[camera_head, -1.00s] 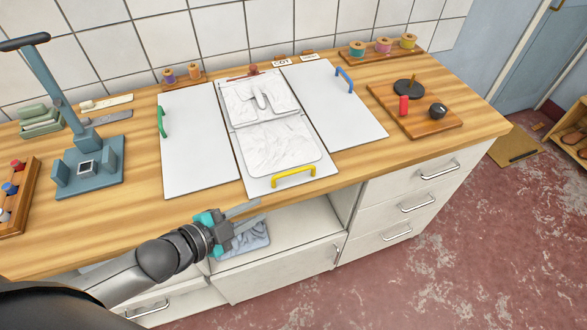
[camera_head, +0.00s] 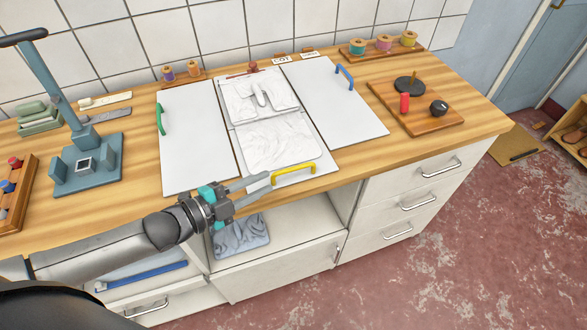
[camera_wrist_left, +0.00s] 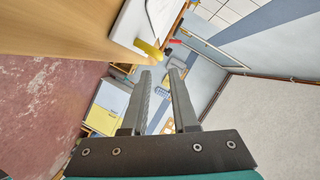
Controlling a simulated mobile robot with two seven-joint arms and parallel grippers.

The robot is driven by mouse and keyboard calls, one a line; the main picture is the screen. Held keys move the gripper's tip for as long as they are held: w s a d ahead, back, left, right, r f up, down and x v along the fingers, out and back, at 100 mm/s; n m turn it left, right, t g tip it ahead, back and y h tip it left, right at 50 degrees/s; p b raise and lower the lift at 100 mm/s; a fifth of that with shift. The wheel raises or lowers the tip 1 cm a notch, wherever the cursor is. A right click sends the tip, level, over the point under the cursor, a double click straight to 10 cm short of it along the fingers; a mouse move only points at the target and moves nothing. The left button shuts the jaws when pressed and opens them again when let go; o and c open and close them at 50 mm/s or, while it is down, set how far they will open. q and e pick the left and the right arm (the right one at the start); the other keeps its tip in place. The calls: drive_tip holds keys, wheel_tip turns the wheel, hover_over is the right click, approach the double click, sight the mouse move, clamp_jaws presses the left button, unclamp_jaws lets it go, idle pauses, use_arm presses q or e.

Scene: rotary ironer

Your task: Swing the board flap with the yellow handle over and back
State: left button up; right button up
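The middle white board flap (camera_head: 318,176) lies flat on the wooden worktop, with white wrinkled cloth (camera_head: 275,140) on it. Its yellow handle (camera_head: 293,172) arches up at the front edge; it also shows in the left wrist view (camera_wrist_left: 148,49). My left gripper (camera_head: 265,186) is just left of the handle, at the worktop's front edge. Its two fingers point right toward the handle and are apart, with nothing between them; the left wrist view shows the gap (camera_wrist_left: 160,74). The handle appears beyond the fingertips. My right gripper is not in view.
White panels with a green handle (camera_head: 161,119) and a blue handle (camera_head: 345,77) flank the middle flap. A blue-grey press stand (camera_head: 88,165) is at left, a wooden board (camera_head: 428,120) with knobs at right. An open shelf with grey cloth (camera_head: 240,235) lies below my gripper.

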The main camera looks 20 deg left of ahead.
sight(289, 171)
use_arm(q)
drive_tip(key=b+x, duration=0.1)
drive_tip(key=x, duration=0.8)
drive_tip(key=shift+w+d+f, duration=0.1)
drive_tip(key=shift+w+d, duration=0.1)
drive_tip(key=shift+w, duration=0.05)
drive_tip(key=shift+c, duration=0.3)
clamp_jaws()
idle(0.9)
